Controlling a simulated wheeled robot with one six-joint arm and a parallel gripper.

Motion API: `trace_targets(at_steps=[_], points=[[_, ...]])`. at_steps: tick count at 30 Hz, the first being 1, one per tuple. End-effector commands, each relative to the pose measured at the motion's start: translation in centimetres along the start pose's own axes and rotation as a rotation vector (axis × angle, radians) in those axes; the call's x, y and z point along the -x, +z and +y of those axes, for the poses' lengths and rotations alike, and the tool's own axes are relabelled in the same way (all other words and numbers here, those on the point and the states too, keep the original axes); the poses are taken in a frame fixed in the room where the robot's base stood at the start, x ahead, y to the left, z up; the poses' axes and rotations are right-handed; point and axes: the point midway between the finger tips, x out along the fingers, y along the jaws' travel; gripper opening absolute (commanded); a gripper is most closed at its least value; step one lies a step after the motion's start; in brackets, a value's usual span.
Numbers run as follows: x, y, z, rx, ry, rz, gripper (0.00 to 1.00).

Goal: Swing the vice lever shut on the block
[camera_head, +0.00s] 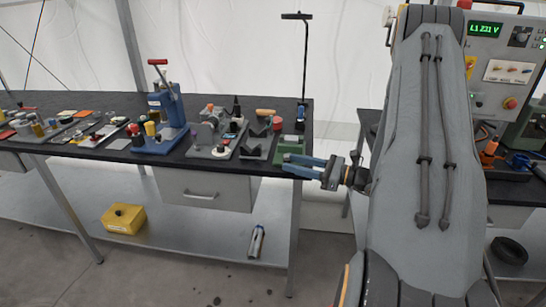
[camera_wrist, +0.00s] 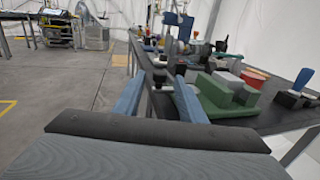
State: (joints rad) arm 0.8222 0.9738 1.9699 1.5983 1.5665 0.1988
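A green vice-like fixture (camera_wrist: 222,95) sits on the near end of the black bench in the wrist view, with a grey block (camera_wrist: 228,82) in or against it; I cannot tell if it is clamped. In the head view the green fixture (camera_head: 292,158) is partly hidden behind my gripper. A small dark knobbed part (camera_wrist: 160,78), perhaps the lever, shows between my fingers in the wrist view; its link to the fixture is unclear. My gripper (camera_head: 292,166) is at the bench's right front corner. Its two blue fingers are apart, also in the wrist view (camera_wrist: 158,100).
A blue press (camera_head: 166,115) with a red-handled lever, grey fixtures (camera_head: 215,135) and a tall black stand (camera_head: 304,60) occupy the bench (camera_head: 95,152). A yellow box (camera_head: 124,218) is on the lower shelf. A control panel (camera_head: 505,60) stands right.

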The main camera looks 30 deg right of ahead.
Motion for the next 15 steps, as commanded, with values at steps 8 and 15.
trace_targets(at_steps=[8,15], points=[[-4.2,0.2,0.1,0.000,0.004,0.000,0.37],[-6.8,0.1,0.1,0.001,0.004,0.001,0.37]])
